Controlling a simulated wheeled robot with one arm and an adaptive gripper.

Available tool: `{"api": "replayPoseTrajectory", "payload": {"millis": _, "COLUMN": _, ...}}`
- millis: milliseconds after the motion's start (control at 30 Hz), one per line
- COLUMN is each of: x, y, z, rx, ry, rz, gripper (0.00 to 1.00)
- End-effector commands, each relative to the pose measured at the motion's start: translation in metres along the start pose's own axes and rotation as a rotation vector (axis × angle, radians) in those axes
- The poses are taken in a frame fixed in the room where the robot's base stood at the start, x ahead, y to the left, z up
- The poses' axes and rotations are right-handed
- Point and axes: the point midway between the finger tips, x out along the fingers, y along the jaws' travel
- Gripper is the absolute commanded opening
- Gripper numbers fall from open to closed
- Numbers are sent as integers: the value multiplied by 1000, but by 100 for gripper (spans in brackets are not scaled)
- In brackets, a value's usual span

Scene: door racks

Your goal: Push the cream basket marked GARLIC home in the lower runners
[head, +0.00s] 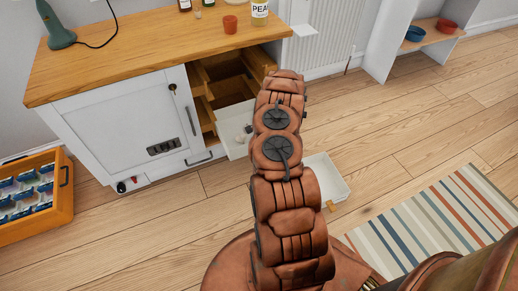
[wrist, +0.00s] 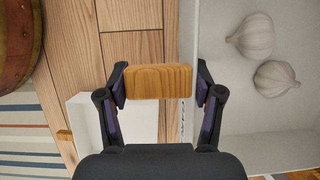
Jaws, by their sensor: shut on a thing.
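In the wrist view my gripper (wrist: 160,84) is shut on a wooden handle block (wrist: 159,70), one finger at each end. The handle sits against the front wall of a pale cream basket (wrist: 230,110), with two garlic bulbs (wrist: 273,77) inside. Small lettering on its front edge is too slanted to read. In the head view this basket (head: 236,149) juts out from the lower part of an open cabinet bay. My arm covers its front, and my gripper is hidden there. The lower runners cannot be made out.
Another white basket (head: 329,176) stands on the floor right of my arm, beside a striped rug (head: 430,225). The white cabinet door (head: 130,125) is left of the bay. An orange crate (head: 38,222) stands far left.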

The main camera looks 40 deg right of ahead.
Motion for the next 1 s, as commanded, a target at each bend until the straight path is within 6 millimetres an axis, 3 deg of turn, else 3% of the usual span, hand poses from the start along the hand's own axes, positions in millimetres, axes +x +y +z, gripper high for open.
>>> {"api": "replayPoseTrajectory", "payload": {"millis": 1000, "x": 0, "y": -19, "z": 0, "rx": -1, "ry": 0, "rz": -2, "gripper": 13}}
